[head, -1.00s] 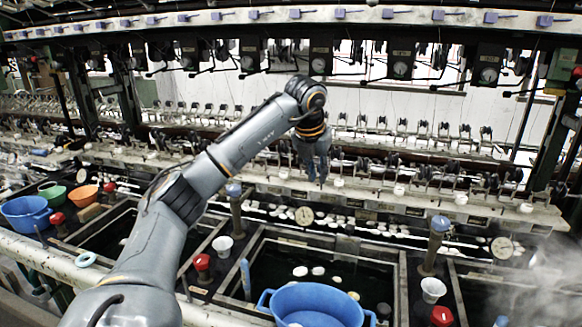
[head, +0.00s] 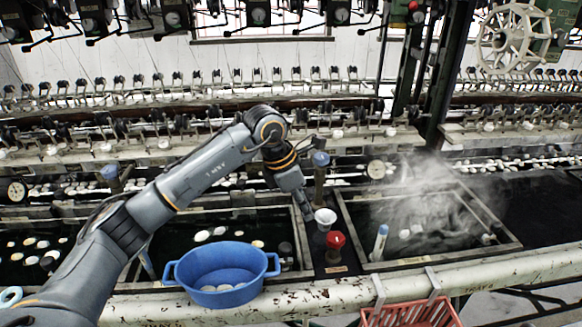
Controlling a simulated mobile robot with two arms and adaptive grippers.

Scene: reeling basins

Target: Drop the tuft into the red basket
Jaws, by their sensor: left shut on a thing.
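My right gripper is not in view.
A blue tub (head: 222,290) with pale cocoons stands at the front, left of the gripper. A red-topped knob (head: 335,240) and a blue-topped post (head: 320,160) are near the gripper. Steam rises over the right basin (head: 372,262).

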